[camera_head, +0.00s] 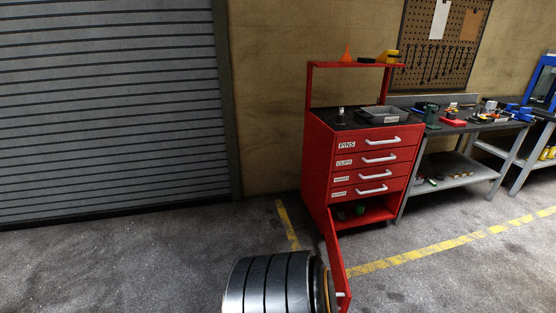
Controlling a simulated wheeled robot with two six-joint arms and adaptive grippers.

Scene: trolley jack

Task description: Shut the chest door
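A red tool chest (318,165) stands against the back wall, right of centre. It has several labelled drawers with white handles, all looking shut. Its bottom door (336,258) is open and swung out toward me on the left side of the opening. A white handle (341,295) shows low on the door. Inside the open compartment (375,213) are small dark and green items. The door's lower end runs close to the bottom edge of the view.
A grey workbench (462,183) with tools is right of the chest. A roller shutter (105,100) is left. Open floor (130,260) lies left, with yellow lines (440,246) right.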

